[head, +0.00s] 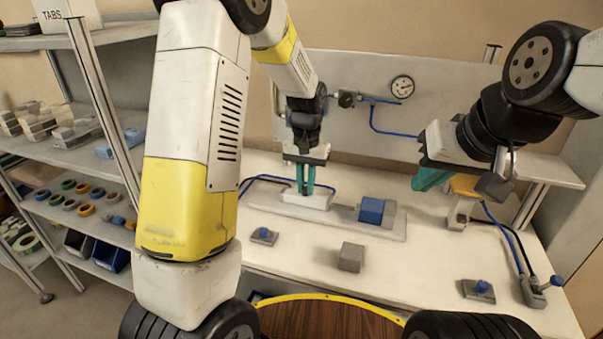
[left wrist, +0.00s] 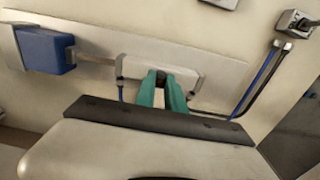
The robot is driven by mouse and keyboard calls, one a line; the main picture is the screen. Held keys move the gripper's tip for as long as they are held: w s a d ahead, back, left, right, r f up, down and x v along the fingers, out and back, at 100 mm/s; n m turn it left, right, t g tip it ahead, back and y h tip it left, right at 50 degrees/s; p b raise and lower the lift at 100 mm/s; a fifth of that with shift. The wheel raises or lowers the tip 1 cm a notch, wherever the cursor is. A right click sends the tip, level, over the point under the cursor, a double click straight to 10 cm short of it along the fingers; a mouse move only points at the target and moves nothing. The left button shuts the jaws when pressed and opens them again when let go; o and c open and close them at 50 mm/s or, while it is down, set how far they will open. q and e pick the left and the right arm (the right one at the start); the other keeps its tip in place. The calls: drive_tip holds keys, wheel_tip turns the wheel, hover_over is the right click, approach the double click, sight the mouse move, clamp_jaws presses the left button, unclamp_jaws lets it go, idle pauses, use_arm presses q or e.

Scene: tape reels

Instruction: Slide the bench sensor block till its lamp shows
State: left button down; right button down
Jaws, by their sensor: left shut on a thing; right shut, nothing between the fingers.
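The bench sensor block appears to be the pale block (head: 290,198) at the left part of a flat grey base plate (head: 338,219); it also shows in the left wrist view (left wrist: 193,83). My left gripper (head: 306,190) points down at it, its teal fingers (left wrist: 161,84) shut on a dark part at the block's middle. A blue block (head: 371,210) with a grey bracket stands apart on the plate's right; it also shows in the left wrist view (left wrist: 43,49). My right gripper (head: 428,181) is shut and empty above the bench's right side. I see no lit lamp.
A small grey cube (head: 351,257) and a blue-knobbed piece (head: 264,236) sit on the bench in front of the plate. Blue and black cables run behind the block. Another blue-knobbed piece (head: 479,289) is at the front right. Shelves (head: 75,206) stand left.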

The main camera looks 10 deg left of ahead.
use_arm(q)
drive_tip(key=shift+d, duration=0.55)
drive_tip(key=c, duration=1.4)
unclamp_jaws()
drive_tip(key=shift+r, duration=0.15)
wheel_tip(320, 180, up, 8)
drive_tip(key=shift+f, duration=0.2)
